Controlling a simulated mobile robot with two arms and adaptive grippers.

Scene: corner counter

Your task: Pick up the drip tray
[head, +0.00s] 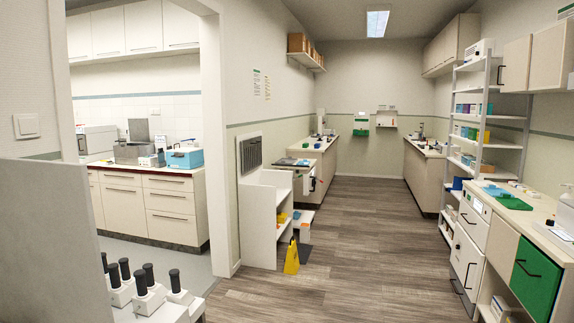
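I cannot make out a drip tray for certain in the head view. Through the doorway on the left, a counter (120,169) with a dark red edge carries a grey metal box-like unit (133,153) and a blue box (184,158). A green flat tray-like thing (510,201) lies on the right-hand counter; I cannot tell what it is. Neither of my grippers is in view.
A grey panel (50,250) blocks the near left. Several white pieces with black handles (145,290) stand beside it. A yellow floor sign (291,258) stands by a white shelf unit (262,215). The wooden floor (345,250) ahead is mostly clear.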

